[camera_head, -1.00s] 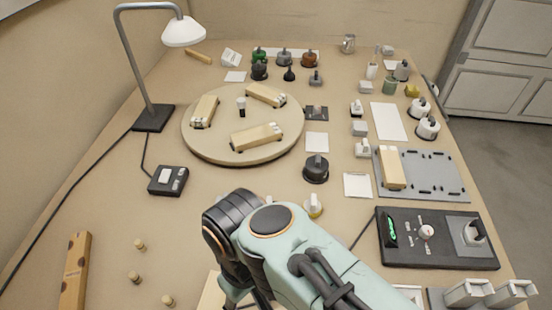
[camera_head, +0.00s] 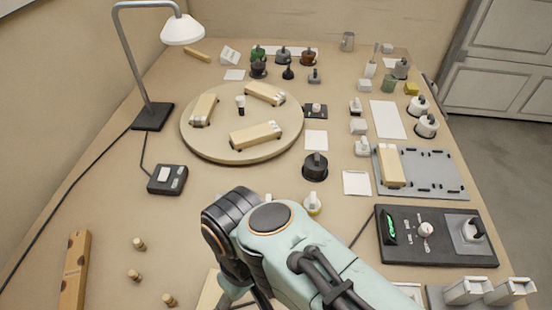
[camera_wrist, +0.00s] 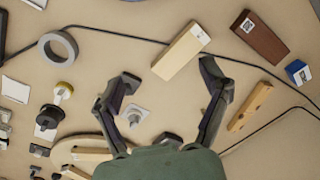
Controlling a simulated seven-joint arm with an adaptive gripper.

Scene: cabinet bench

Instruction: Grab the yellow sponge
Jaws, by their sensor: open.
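A small yellow block (camera_head: 411,88), which looks like the sponge, lies at the back right of the bench beside a green cup (camera_head: 389,84). I cannot make out its texture. I do not see it for sure in the wrist view. My gripper (camera_wrist: 170,75) is open in the wrist view, with nothing between its fingers. A pale tan block with a label (camera_wrist: 181,50) lies on the bench just beyond the fingertips, apart from them. In the head view my arm covers the front middle and hides most of the gripper, far from the yellow block.
A lamp (camera_head: 150,70) stands at the left of a round board (camera_head: 190,140) bearing tan blocks. A grey plate (camera_head: 435,175) and a black panel (camera_head: 450,255) are at right. A dark brown block (camera_wrist: 260,38) and grey ring (camera_wrist: 58,47) lie near my gripper. Cables cross the bench.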

